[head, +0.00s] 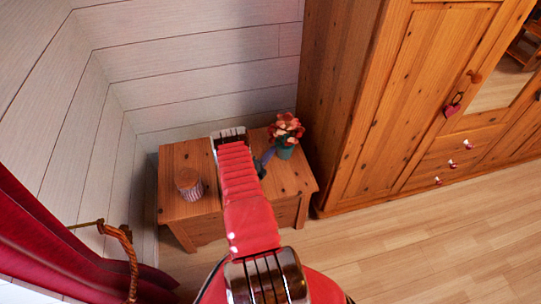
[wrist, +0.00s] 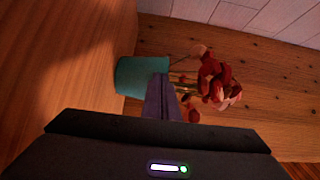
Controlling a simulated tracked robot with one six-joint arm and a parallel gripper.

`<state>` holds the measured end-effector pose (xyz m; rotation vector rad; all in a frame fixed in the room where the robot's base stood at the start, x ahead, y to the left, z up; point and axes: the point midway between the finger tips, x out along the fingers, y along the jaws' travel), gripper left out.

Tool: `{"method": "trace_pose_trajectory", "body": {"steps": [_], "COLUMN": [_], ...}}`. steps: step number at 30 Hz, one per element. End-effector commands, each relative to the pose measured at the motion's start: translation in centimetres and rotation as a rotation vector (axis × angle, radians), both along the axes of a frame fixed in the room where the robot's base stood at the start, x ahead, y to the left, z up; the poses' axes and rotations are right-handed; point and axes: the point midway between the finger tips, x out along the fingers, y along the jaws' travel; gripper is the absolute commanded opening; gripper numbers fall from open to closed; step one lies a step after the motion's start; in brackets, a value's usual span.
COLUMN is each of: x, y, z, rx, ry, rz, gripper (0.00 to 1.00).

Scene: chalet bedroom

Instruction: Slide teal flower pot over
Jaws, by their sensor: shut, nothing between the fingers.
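The teal flower pot (head: 285,153) with red and orange flowers (head: 286,128) stands upright at the right back of a small wooden table (head: 292,179). My gripper (head: 265,158) is shut and empty, just left of the pot. In the wrist view the pot (wrist: 140,76) lies sideways in the picture, and its flowers (wrist: 216,82) point right. The tip of my gripper (wrist: 160,82) overlaps the pot's near side there. I cannot tell whether it touches the pot. My arm hides the middle of the table.
A striped round container (head: 188,184) stands on the table's left part. A large wooden wardrobe (head: 370,120) rises close to the table's right side. A white plank wall (head: 190,50) is behind. A red curtain (head: 50,235) hangs at left.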

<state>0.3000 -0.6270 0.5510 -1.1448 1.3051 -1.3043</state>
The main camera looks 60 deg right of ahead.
Motion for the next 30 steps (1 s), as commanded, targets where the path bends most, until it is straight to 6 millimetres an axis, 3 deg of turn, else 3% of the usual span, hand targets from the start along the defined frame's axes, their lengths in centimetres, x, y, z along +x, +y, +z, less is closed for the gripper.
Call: {"method": "trace_pose_trajectory", "body": {"steps": [30], "x": [-0.19], "y": [0.76], "z": [-0.02], "rx": [0.000], "ry": [0.000], "rz": [0.003], "gripper": [0.00]}}
